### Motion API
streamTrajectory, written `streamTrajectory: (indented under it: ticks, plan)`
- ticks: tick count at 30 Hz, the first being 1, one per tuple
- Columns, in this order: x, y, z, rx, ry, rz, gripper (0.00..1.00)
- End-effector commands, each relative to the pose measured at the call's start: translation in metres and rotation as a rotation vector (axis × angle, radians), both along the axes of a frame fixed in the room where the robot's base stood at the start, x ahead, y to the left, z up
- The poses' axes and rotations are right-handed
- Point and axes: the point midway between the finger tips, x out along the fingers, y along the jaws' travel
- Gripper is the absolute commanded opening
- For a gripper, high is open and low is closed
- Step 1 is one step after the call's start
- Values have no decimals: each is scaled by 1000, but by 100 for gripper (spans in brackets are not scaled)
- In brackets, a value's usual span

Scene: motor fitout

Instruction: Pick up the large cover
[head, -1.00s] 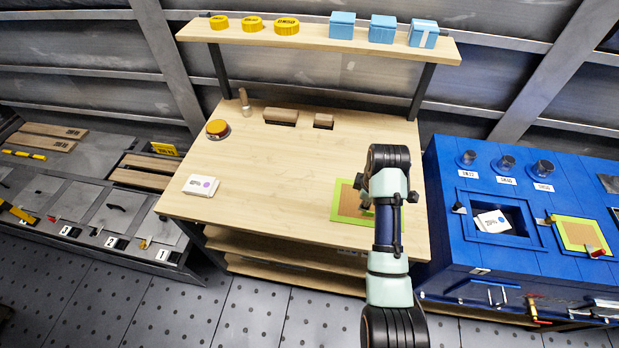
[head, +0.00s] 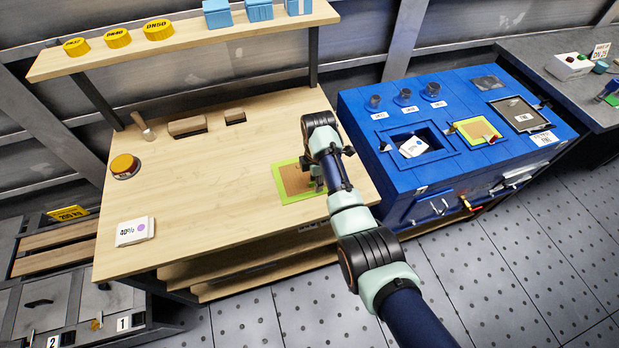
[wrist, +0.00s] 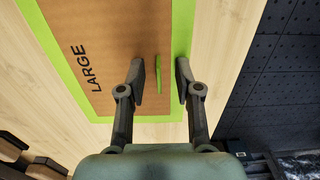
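The large cover (head: 285,190) lies flat near the right front of the wooden workbench. It is a brown panel with a bright green border. In the wrist view, the cover (wrist: 110,45) shows the word LARGE and a thin upright green handle (wrist: 158,62). My gripper (wrist: 160,80) is open above the cover. Its two dark fingers stand apart on either side of the handle's line, with no contact visible. In the head view, my gripper (head: 318,186) hides the right part of the cover.
The workbench (head: 215,210) is clear left of the cover. The blue unit (head: 400,180) to the right carries another green-bordered panel (head: 475,131) and an open recess with a white box (head: 413,147).

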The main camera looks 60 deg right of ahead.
Motion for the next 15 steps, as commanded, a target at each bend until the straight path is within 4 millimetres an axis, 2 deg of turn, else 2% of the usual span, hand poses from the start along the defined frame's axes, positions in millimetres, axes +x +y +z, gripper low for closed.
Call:
streamTrajectory:
  ticks: [1,7,13,15]
  plan:
    - [0,0,-8,0,0,0,34]
    - [0,0,-7,-1,-1,0,34]
    - [0,0,-7,-1,-1,0,2]
    - [0,0,-7,-1,-1,0,0]
